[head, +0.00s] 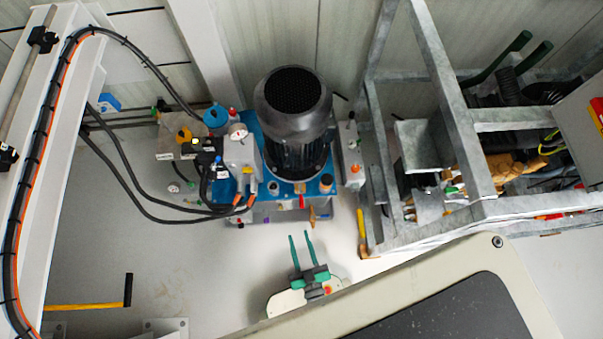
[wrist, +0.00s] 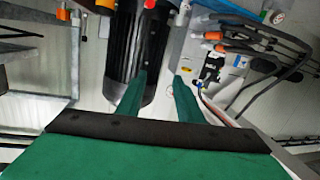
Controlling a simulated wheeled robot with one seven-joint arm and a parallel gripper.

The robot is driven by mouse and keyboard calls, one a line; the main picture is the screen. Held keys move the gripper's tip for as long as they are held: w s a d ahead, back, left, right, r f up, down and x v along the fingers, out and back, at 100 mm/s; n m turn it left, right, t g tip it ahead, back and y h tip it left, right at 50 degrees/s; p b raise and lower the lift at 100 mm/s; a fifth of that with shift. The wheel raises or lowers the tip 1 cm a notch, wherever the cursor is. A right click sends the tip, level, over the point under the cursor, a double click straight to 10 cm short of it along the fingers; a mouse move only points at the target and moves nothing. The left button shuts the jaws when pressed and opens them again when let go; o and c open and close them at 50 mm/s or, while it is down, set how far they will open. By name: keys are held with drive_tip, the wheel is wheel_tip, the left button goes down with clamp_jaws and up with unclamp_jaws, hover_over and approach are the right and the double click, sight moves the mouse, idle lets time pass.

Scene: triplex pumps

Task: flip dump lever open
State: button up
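My gripper (head: 299,236) is in the lower middle of the head view, with its two green fingers pointing toward the pump unit (head: 262,140). The fingers are apart with nothing between them. In the wrist view my gripper (wrist: 160,78) also shows open, its tips in front of the black motor and the pale block beside it. A small red-orange handle (head: 301,201) and a tan-yellow one (head: 312,215) sit on the front edge of the unit, apart from my fingertips. I cannot tell which part is the dump lever, or its position.
The black motor (head: 293,105) stands upright on the blue base. Black hoses (head: 135,190) loop to the left of the unit. A grey metal frame (head: 455,110) with clutter stands to the right. A yellow-handled hammer (head: 95,306) lies lower left. The pale floor between is clear.

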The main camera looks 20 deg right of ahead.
sight(301, 203)
drive_tip(key=w+d+f+h, duration=0.2)
drive_tip(key=w+f, duration=0.1)
drive_tip(key=f, duration=0.4)
drive_tip(key=w+d+f+h, duration=0.1)
drive_tip(key=w+d+f, duration=0.15)
drive_tip(key=f, duration=0.45)
drive_tip(key=shift+m+t, duration=0.3)
drive_tip(key=x, duration=1)
drive_tip(key=shift+w+a+r, duration=0.15)
drive_tip(key=shift+w+a, duration=0.05)
drive_tip(key=shift+w+d, duration=0.15)
drive_tip(key=shift+c, duration=0.2)
clamp_jaws()
